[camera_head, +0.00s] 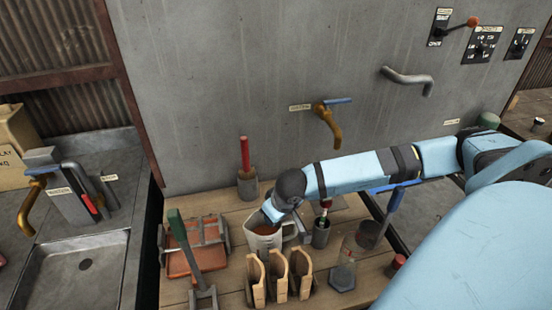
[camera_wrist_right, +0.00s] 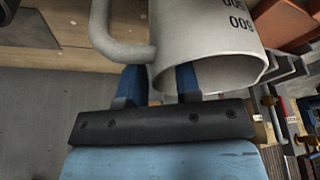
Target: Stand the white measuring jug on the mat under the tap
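The white measuring jug (camera_head: 262,242) stands upright on the wooden bench with brownish contents showing in its mouth. In the right wrist view the jug (camera_wrist_right: 218,35) is close up, with its handle at left and dark markings. My right gripper (camera_wrist_right: 160,84) is at its rim, one blue finger outside the wall near the handle and the other at the mouth; a gap shows between the fingers. The brass tap (camera_head: 330,120) with a blue lever sticks out of the grey wall behind. The arm covers the bench below it, and I cannot make out the mat. My left gripper is not in view.
Wooden holders (camera_head: 279,278) stand just in front of the jug. An orange tray (camera_head: 190,262) with a green-handled tool is at its left. A red-handled tool in a holder (camera_head: 246,182) stands behind. Cups and a glass (camera_head: 343,275) crowd the right. A sink (camera_head: 80,270) is far left.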

